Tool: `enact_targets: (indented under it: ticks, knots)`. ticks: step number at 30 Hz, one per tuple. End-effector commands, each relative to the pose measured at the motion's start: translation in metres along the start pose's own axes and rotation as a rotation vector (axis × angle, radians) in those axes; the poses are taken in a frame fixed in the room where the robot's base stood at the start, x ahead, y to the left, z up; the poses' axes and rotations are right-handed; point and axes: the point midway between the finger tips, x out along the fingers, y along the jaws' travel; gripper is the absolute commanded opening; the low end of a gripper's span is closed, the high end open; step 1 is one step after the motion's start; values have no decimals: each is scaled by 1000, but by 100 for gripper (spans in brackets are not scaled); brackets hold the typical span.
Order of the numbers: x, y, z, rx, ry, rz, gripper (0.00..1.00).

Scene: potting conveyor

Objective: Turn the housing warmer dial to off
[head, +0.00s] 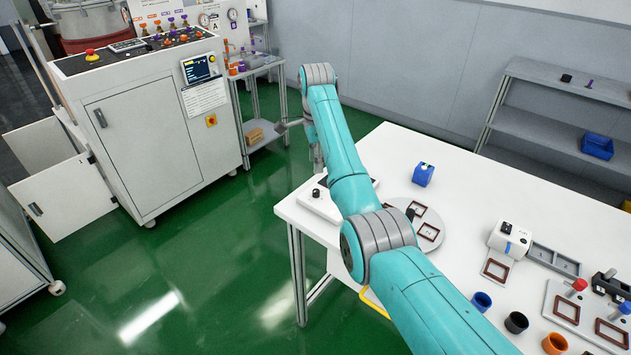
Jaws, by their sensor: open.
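A low white unit (310,203) with a dark top lies at the near-left corner of the white table, and I take it to be the housing warmer. A small black knob (316,193) sits on its left part; its setting is too small to read. My arm hides much of the unit's right side. My gripper (318,168) points down above and behind the knob in the picture, apart from it. It is small and partly hidden by my arm; it is open with nothing visible in it.
On the table (400,150) are a blue block (423,174), a round grey plate (431,211) with brown frames, a white device (510,238) and several coloured cups at the front right. A grey control cabinet (150,125) stands left, across clear green floor. Shelves stand at right.

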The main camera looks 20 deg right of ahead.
Motion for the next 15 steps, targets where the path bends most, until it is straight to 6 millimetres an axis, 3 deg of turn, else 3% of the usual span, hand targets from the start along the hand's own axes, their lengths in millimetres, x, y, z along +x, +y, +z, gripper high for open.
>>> enact_targets:
  ticks: [15]
  knots:
    - [82, 1, 0, -1, 0, 3, 49]
